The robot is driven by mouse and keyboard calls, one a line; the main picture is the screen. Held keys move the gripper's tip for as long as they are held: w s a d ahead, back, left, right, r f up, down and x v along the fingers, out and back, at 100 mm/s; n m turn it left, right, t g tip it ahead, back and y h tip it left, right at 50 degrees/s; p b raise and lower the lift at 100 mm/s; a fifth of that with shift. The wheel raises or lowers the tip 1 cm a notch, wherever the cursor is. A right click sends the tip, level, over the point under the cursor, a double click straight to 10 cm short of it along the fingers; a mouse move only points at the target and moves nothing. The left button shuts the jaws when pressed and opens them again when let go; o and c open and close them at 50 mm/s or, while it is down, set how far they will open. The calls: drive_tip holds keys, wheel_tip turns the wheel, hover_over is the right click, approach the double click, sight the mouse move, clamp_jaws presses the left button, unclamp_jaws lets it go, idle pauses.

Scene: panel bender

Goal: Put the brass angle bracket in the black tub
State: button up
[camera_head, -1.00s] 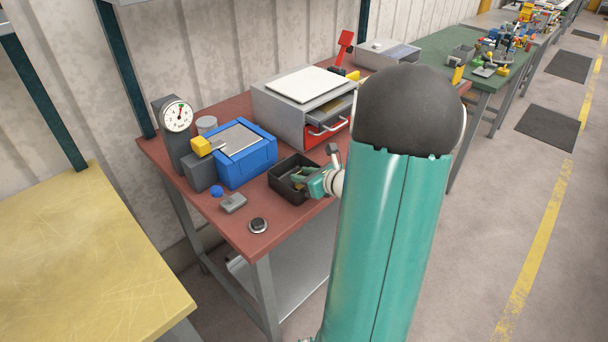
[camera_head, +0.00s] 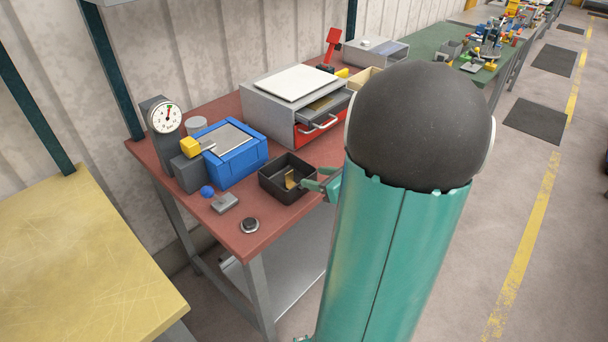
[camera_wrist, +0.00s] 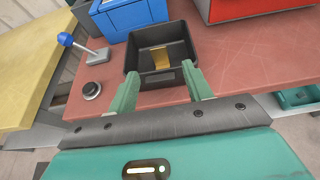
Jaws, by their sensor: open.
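The black tub (camera_head: 276,187) stands on the red bench top, in front of the grey drawer cabinet. The brass angle bracket (camera_head: 291,180) is inside the tub; in the wrist view the bracket (camera_wrist: 161,58) sits near the middle of the tub (camera_wrist: 178,76). My gripper (camera_head: 312,180) is at the tub's right side, partly hidden behind my arm. In the wrist view my gripper (camera_wrist: 161,84) is open, its two green fingers apart and empty at the near rim of the tub. The bracket is apart from both fingers.
The blue machine (camera_head: 232,153) and the dial gauge (camera_head: 165,119) stand left of the tub. A blue-knobbed lever (camera_head: 225,203) and a black button (camera_head: 250,225) lie near the front edge. The grey cabinet (camera_head: 272,113) has its drawer partly open.

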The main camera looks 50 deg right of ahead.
drive_tip(key=a+r+n+g+y, duration=0.3)
drive_tip(key=a+n, duration=0.4)
drive_tip(key=a, duration=0.3)
drive_tip(key=a+r+n+g+y, duration=0.2)
drive_tip(key=a+n+g, duration=0.1)
drive_tip(key=a+n, duration=0.6)
drive_tip(key=s+a+r+n+g+h, duration=0.1)
drive_tip(key=s+a+r+n+h, duration=0.1)
drive_tip(key=a+n, duration=0.5)
drive_tip(key=s+a+r+n+g+h, duration=0.1)
drive_tip(key=s+a+r+n+h, duration=0.2)
drive_tip(key=n, duration=0.9)
drive_tip(key=s+a+r, duration=0.1)
drive_tip(key=s+a, duration=0.1)
drive_tip(key=a, duration=0.1)
drive_tip(key=shift+a+n, duration=0.3)
drive_tip(key=shift+a, duration=0.1)
drive_tip(key=shift+r, duration=0.1)
drive_tip(key=c, duration=0.3)
